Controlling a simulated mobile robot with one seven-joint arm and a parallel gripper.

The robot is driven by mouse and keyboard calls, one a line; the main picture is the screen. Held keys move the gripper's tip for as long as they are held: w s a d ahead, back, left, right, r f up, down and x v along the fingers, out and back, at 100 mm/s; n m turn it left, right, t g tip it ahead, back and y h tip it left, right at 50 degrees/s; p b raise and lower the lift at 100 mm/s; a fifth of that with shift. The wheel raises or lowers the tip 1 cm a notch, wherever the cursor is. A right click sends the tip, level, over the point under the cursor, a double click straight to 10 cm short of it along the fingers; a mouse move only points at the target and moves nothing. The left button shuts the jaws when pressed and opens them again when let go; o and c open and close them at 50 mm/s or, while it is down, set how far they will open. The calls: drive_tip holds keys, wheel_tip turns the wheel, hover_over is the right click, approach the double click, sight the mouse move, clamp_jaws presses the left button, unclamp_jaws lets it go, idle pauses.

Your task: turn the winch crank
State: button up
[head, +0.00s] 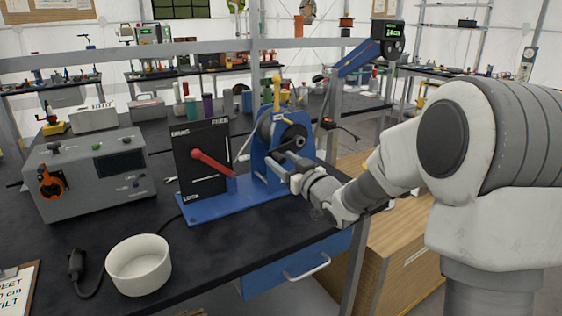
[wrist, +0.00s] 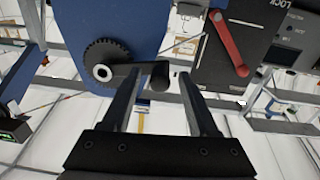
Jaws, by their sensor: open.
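The winch (head: 274,165) is a blue stand with a drum on the black bench. Its dark winch crank (head: 293,144) is on the side facing my arm. In the wrist view, the crank (wrist: 122,77) runs from a toothed hub at left to a round dark handle at right. My gripper (head: 281,168) is open just in front of the winch. In the wrist view, the handle end lies between the open fingertips (wrist: 160,76), and the left finger overlaps the crank arm. I cannot tell whether either finger touches it.
A black panel with a red lever (head: 212,161) stands left of the crank on the same blue base. A grey instrument box (head: 88,178) and a white bowl (head: 139,265) are further left. A blue arm with a digital readout (head: 388,38) rises behind. The bench front is mostly clear.

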drive_tip(key=shift+w+a, duration=0.25)
drive_tip(key=shift+w, duration=0.2)
clamp_jaws()
idle(1.2)
